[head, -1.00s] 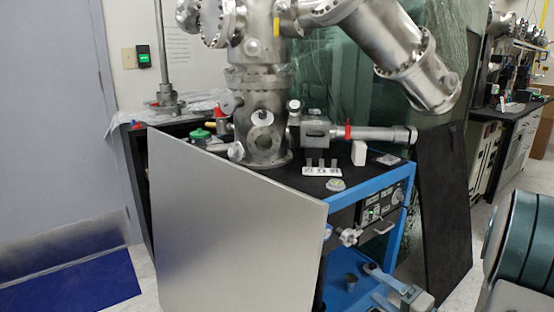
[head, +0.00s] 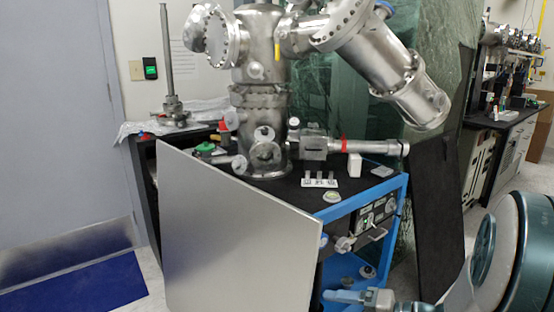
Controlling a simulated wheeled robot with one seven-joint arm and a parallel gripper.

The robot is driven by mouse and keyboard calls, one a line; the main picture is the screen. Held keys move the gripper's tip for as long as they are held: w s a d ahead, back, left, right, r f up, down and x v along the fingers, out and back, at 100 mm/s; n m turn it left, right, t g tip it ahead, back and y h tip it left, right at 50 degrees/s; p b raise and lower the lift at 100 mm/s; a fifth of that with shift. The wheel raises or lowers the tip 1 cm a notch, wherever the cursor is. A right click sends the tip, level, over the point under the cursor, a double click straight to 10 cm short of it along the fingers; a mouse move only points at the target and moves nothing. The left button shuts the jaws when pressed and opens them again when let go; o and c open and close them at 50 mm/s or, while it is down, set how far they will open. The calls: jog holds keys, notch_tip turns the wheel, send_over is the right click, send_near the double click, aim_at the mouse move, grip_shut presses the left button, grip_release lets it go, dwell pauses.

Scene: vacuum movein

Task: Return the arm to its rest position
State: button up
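My arm (head: 515,250), with teal and white links, shows at the lower right corner. My gripper (head: 345,297) appears low at the bottom edge, in front of the blue cart frame, with a light blue fingertip pointing left and a grey body behind it. Only one finger shows clearly, so its opening cannot be judged. I see nothing held in it. The steel vacuum chamber (head: 262,100) stands on the black-topped cart (head: 290,190), above and behind the gripper. The gripper is apart from the chamber and the cart top.
A large grey panel (head: 235,240) leans across the cart's front left. A white holder with small posts (head: 320,183), a white block (head: 354,165) and a small round part (head: 332,197) sit on the cart top. A dark board (head: 440,200) leans at the right. A blue mat (head: 75,285) lies left.

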jog(key=s+a+r+n+g+h+p, duration=0.35)
jog(key=s+r+g+h+p, duration=0.2)
jog(key=s+r+p, duration=0.45)
jog(key=d+r+t+h+p, duration=0.1)
jog(key=d+r+h+p, duration=0.1)
jog(key=r+h+p, duration=0.2)
jog(key=d+r+t+h+p, duration=0.1)
jog(key=d+r+h+p, duration=0.2)
jog(key=r+p, duration=0.4)
notch_tip(320, 180, up, 4)
jog(key=shift+s+d+r+n+h+p, duration=0.1)
jog(key=shift+s+d+n+h+p, duration=0.05)
jog(key=shift+n+h+p, duration=0.3)
